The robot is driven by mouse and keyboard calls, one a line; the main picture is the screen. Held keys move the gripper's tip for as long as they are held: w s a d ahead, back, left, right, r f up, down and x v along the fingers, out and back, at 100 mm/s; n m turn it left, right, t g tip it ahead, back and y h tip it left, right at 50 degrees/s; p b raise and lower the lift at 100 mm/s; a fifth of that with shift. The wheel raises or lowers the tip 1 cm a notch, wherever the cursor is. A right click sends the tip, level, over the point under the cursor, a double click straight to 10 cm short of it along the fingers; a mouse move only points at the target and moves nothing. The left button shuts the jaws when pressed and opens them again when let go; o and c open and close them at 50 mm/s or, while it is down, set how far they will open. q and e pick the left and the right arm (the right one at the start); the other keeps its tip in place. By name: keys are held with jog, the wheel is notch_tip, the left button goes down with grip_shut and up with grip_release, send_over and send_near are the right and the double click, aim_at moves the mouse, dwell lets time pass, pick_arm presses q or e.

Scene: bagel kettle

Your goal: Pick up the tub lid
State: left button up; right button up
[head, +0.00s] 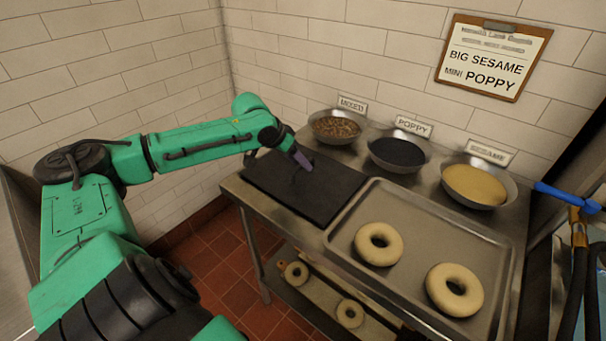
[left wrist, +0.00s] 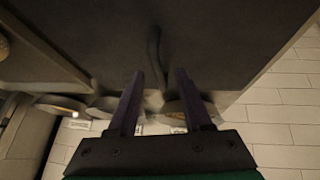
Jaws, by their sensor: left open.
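The tub lid (head: 325,192) is a flat dark rectangular slab with a raised handle. It lies on the left part of the metal table. In the left wrist view the dark lid (left wrist: 220,40) fills much of the upper picture, with its thin handle (left wrist: 154,52) just beyond the fingertips and roughly in line with the gap between them. My left gripper (head: 303,161) is over the lid, close to the handle. Its two purple fingers (left wrist: 160,74) are apart with nothing held between them. Whether a finger touches the handle cannot be told. My right gripper is not in view.
A metal tray (head: 410,222) with two bagels stands right of the lid. Bowls of mixed seeds (head: 337,127), poppy (head: 398,154) and sesame (head: 475,186) line the back wall. More bagels lie on the lower shelf (head: 325,305). A blue-handled fixture (head: 567,196) is at far right.

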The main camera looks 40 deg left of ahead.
pick_arm(q)
jog(key=shift+w+d+f, duration=0.1)
jog(key=shift+w+f, duration=0.25)
jog(key=shift+f, duration=0.1)
grip_shut()
dwell(1.1)
